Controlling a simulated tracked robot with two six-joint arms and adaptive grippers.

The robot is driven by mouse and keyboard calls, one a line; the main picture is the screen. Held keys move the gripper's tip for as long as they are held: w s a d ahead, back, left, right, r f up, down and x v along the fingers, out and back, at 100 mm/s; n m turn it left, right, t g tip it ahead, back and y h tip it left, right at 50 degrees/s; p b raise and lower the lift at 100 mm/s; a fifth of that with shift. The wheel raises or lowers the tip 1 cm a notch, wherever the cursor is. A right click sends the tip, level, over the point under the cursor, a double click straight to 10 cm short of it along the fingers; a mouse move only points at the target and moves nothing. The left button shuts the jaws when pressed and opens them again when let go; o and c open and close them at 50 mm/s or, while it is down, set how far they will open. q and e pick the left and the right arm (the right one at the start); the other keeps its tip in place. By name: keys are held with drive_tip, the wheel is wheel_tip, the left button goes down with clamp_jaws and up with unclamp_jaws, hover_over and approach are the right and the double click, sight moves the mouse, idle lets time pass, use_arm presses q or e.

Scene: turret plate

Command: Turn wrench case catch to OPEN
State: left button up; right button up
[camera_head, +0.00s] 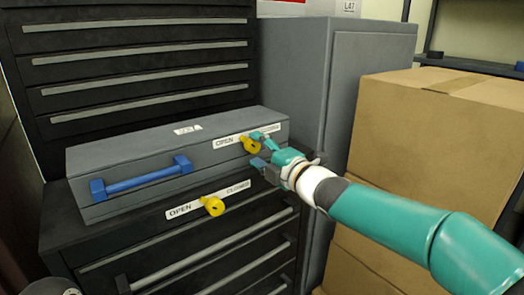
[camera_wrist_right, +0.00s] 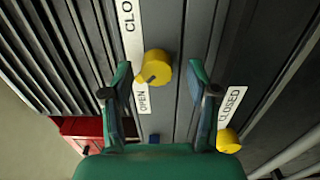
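The wrench case (camera_head: 140,153) is a grey flat box with a blue handle (camera_head: 141,177), lying on the dark drawer cabinet. Its yellow catch (camera_head: 250,145) sits on a white label at the right of the front, reading OPEN on the left and CLOSED on the right. I cannot tell exactly where the catch points. My right gripper (camera_head: 263,148) is open, with its teal fingers at the catch. In the right wrist view the catch (camera_wrist_right: 154,68) shows between the open fingertips (camera_wrist_right: 160,72), with gaps on both sides. My left gripper is not in view.
A second yellow catch (camera_head: 213,205) with its own OPEN and CLOSED label is on the cabinet below; it also shows in the right wrist view (camera_wrist_right: 228,141). A grey cabinet (camera_head: 300,85) and cardboard boxes (camera_head: 435,125) stand to the right. Drawers (camera_head: 135,60) rise behind the case.

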drive_tip(key=shift+r, duration=0.1)
drive_tip(key=shift+s+d, duration=0.4)
drive_tip(key=shift+s, duration=0.05)
drive_tip(key=v, duration=1)
drive_tip(key=shift+s+d, duration=0.2)
drive_tip(key=shift+s, duration=0.15)
